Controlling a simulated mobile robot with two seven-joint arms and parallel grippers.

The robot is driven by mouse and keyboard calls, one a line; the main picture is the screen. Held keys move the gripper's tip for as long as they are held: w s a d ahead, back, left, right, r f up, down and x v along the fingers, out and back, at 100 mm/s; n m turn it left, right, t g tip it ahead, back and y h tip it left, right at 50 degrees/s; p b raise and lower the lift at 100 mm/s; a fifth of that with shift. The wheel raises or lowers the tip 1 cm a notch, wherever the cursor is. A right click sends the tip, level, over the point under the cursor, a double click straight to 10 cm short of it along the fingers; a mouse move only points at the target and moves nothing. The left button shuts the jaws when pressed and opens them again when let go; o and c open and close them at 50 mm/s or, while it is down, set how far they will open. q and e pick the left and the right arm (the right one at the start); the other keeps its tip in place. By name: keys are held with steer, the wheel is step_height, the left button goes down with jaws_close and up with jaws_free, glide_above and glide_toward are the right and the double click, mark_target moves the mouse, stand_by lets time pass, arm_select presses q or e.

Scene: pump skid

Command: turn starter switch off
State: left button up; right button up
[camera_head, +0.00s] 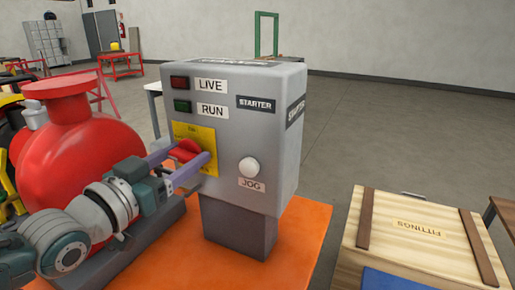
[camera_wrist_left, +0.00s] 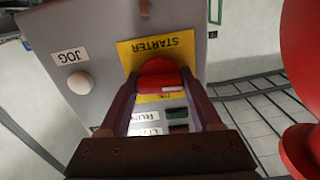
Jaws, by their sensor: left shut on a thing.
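The grey starter box (camera_head: 228,150) stands upright on a post over an orange base. Its red switch handle (camera_head: 186,149) sits on a yellow plate (camera_head: 208,134) low on the left of the front face. My left gripper (camera_head: 190,160) reaches in from the left and is shut on the handle, one finger on each side. In the left wrist view the red handle (camera_wrist_left: 160,78) is between the two fingers, below the STARTER lettering on the yellow plate (camera_wrist_left: 180,45). The fingers hide part of the plate and its position marks. My right gripper is in neither view.
A white JOG button (camera_head: 249,167) is right of the switch. LIVE (camera_head: 180,83) and RUN (camera_head: 182,106) lamps are above it. A red pump (camera_head: 65,140) stands close on the left.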

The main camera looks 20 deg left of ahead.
arm_select(q)
steer(key=shift+n, duration=0.6)
steer(key=o, duration=1.4)
steer(key=s, duration=1)
steer(key=shift+a+p, duration=0.35)
